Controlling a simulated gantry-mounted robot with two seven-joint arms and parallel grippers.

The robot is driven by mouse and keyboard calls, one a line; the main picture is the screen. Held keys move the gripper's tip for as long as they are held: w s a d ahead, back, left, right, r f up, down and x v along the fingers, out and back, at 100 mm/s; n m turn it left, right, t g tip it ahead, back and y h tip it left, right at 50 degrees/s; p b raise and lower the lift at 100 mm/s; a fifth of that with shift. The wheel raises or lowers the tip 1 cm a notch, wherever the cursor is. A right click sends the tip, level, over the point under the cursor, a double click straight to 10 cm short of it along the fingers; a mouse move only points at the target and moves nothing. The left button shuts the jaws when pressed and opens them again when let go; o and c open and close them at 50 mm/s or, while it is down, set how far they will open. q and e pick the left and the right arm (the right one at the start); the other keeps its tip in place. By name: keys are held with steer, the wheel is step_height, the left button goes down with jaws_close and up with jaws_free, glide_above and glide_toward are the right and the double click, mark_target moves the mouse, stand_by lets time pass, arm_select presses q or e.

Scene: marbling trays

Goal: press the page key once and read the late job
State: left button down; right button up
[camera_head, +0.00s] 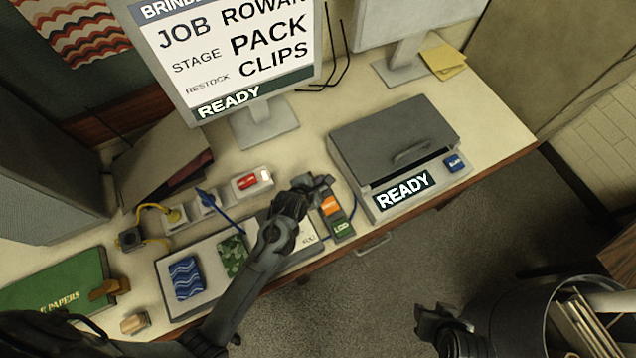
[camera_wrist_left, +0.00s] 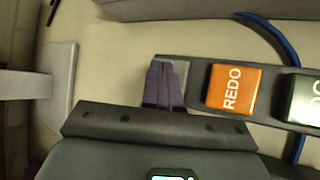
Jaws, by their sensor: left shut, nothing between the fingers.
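My left gripper (camera_head: 322,181) is shut and empty, at the far end of a small dark key strip (camera_head: 352,208). In the left wrist view its closed fingers (camera_wrist_left: 163,86) cover part of a grey key (camera_wrist_left: 182,76), whose label is hidden; I cannot tell if they touch it. Beside it are an orange REDO key (camera_wrist_left: 233,88) and a green key (camera_wrist_left: 303,100). The monitor (camera_head: 235,50) reads JOB ROWAN, STAGE PACK, RESTOCK CLIPS and READY; its top line is cut off. My right gripper (camera_head: 437,322) is low in the head view, its jaws unclear.
A grey machine (camera_head: 395,140) with a READY display and blue button stands right of the strip. A tray (camera_head: 168,278) with patterned pieces lies under my left arm. A power strip (camera_head: 225,200), green folder (camera_head: 60,288) and bin (camera_head: 515,320) are around.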

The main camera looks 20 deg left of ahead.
arm_select(q)
steer(key=shift+f, duration=0.55)
steer(key=shift+r, duration=0.1)
stand_by(0.5)
steer(key=shift+r+p, duration=0.85)
steer(key=shift+r, duration=0.1)
steer(key=shift+r, duration=0.1)
steer(key=shift+r+p, duration=0.2)
steer(key=shift+p, duration=0.15)
step_height(320, 180, up, 4)
steer(key=p, duration=0.4)
steer(key=shift+d+r, duration=0.1)
steer(key=shift+r, duration=0.15)
